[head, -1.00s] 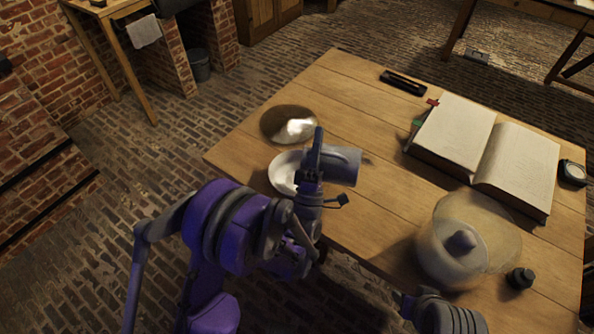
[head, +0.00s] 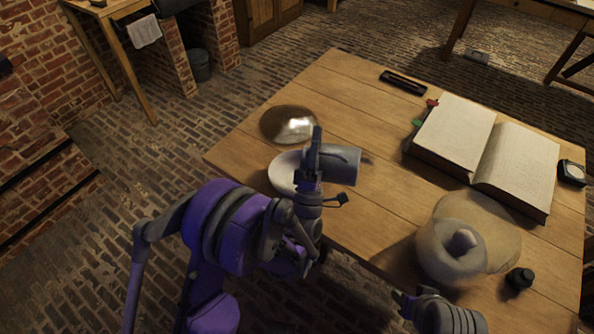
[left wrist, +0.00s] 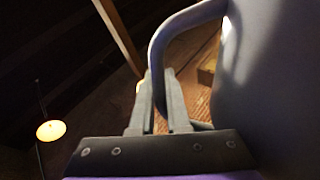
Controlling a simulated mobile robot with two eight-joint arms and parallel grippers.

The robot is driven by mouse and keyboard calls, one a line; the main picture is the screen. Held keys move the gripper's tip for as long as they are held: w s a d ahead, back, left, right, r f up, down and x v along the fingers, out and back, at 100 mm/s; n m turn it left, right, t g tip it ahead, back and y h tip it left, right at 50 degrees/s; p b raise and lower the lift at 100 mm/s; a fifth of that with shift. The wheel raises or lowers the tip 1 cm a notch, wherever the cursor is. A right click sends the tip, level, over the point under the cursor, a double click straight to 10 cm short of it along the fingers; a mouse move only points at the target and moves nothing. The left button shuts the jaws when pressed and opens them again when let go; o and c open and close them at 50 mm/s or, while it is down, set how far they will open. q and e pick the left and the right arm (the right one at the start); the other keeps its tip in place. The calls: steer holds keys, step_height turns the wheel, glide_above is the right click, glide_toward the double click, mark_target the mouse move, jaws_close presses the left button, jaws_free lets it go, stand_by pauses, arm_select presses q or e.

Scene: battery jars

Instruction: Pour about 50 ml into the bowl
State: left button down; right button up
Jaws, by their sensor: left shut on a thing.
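My left gripper (head: 314,160) is shut on the handle of a grey jug (head: 341,165), which lies nearly on its side above the table. In the left wrist view the fingers (left wrist: 160,105) close on the curved handle, with the jug's wall (left wrist: 275,75) at the right. The white bowl (head: 281,172) is under and just left of the gripper, partly hidden by it. The jug's mouth and any stream are hidden. My right gripper (head: 406,302) shows only in part at the lower edge, and its jaws are unclear.
A shiny round dish (head: 288,124) lies behind the bowl. An open book (head: 500,150), a dark case (head: 403,82), a pale translucent jar (head: 445,262), a small black bottle (head: 519,279) and a small dark round-faced object (head: 572,173) occupy the table. The table's middle is clear.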

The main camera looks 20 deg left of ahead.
mark_target(342, 156)
arm_select(q)
steer(key=d+m+h, duration=0.1)
steer(key=d+m, duration=0.1)
steer(key=d+m+h, duration=0.1)
steer(key=d+m, duration=0.1)
steer(key=d+m+h, duration=0.1)
steer(key=d+m, duration=0.1)
steer(key=shift+w+f+h, duration=0.15)
steer(key=shift+f+h, duration=0.1)
steer(key=shift+h, duration=0.15)
steer(key=shift+d+f+m, duration=0.1)
steer(key=shift+d+m, duration=0.2)
steer(key=shift+w+d+r+m+g+h, duration=0.2)
steer(key=shift+d+m+g+h, duration=0.15)
steer(key=shift+m, duration=0.25)
steer(key=shift+w+d+r+m+g+h, duration=0.2)
steer(key=shift+d+m+g+h, duration=0.1)
steer(key=shift+m, duration=0.3)
